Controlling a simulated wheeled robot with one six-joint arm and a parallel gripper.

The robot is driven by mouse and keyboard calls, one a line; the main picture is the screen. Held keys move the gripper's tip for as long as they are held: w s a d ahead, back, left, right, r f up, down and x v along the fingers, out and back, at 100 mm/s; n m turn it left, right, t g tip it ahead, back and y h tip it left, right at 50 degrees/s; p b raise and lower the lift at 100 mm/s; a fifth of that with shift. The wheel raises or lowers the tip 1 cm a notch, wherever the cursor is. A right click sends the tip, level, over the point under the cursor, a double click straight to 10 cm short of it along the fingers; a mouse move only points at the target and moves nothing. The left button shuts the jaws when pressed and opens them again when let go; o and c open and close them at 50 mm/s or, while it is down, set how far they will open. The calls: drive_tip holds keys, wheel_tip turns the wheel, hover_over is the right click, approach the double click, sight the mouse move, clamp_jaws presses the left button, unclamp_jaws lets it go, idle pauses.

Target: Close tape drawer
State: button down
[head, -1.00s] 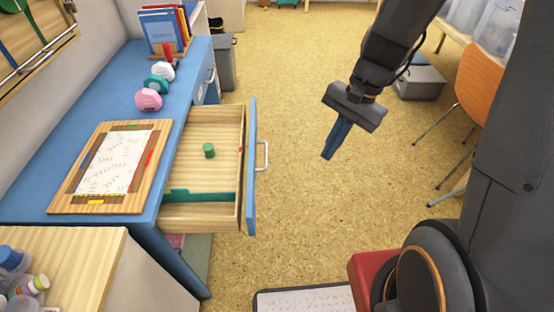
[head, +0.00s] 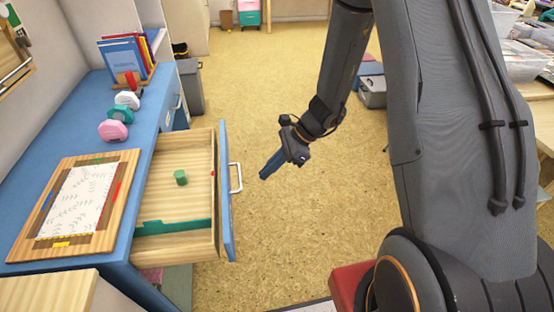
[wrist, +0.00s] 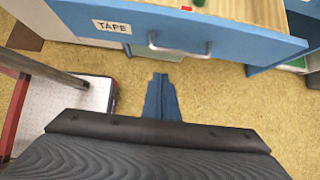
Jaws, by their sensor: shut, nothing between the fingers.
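The tape drawer (head: 226,195) is pulled open from the blue desk, with a blue front and pale wood inside. A silver handle (head: 236,178) sits on its front. A green cylinder (head: 181,177) and a green divider-like piece (head: 172,225) lie inside. In the wrist view the drawer front (wrist: 240,35) carries a "TAPE" label (wrist: 112,26), and the handle (wrist: 180,48) lies ahead of my fingers. My gripper (head: 267,173) is shut and empty, to the right of the handle and apart from it. Its blue fingertips also show in the wrist view (wrist: 160,80).
The blue desk (head: 85,135) holds a framed board (head: 127,190), tape dispensers (head: 113,130) and books (head: 124,62). A grey bin (head: 190,87) stands behind the desk. The floor (head: 290,225) right of the drawer is clear.

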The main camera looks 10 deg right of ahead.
drive_tip(key=shift+a+f+p, duration=0.2)
drive_tip(key=shift+a+f, duration=0.15)
drive_tip(key=shift+a, duration=0.5)
drive_tip(key=shift+a+f+p, duration=0.15)
drive_tip(key=shift+a+f, duration=0.25)
drive_tip(key=shift+a, duration=0.45)
drive_tip(key=shift+a+f+p, duration=0.2)
drive_tip(key=shift+a+f, duration=0.15)
drive_tip(key=shift+a, duration=0.5)
